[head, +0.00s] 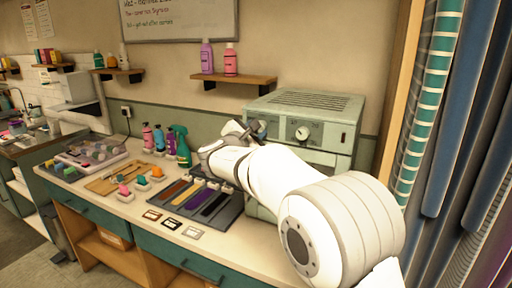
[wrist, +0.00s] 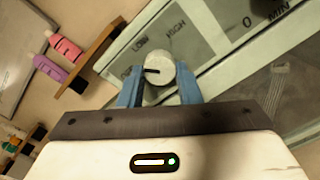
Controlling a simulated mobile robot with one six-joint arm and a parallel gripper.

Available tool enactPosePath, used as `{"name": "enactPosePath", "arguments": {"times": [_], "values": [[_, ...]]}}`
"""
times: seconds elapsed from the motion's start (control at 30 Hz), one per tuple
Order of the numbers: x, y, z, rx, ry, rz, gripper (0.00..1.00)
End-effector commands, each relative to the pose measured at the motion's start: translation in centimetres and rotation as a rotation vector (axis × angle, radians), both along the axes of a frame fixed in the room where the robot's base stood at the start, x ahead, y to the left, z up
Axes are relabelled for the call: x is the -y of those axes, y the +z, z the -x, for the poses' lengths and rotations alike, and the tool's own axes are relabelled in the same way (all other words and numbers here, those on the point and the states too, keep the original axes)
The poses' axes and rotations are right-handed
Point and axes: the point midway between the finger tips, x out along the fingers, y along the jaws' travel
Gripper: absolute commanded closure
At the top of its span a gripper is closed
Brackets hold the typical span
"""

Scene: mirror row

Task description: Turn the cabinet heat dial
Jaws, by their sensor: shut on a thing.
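The pale green cabinet (head: 345,135) stands at the back right of the counter. Its heat dial (wrist: 159,66) is a round light-grey knob with a black pointer line. The line points left in the wrist view, toward a partly hidden label beside LOW; HIGH is further right. My gripper (wrist: 158,80) is shut on the dial, one blue finger on each side. In the head view my gripper (head: 246,131) is at the left of the cabinet front, and it and my arm hide the dial there.
A second, white dial (head: 302,132) is on the cabinet's front to the right. A dark tray (head: 224,218) with coloured strips lies below my arm. A green spray bottle (head: 183,150) stands left of it. A wooden shelf (head: 235,79) with two bottles hangs above.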

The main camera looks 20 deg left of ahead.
Motion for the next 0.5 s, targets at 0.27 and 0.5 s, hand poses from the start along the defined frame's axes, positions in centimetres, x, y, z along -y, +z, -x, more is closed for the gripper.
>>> {"name": "enactPosePath", "arguments": {"times": [0.27,0.5], "values": [[0.01,-0.72,-0.01,0.023,-0.001,-0.263,0.92],[0.0,-0.44,-0.04,0.037,0.0,-0.454,0.92]]}}
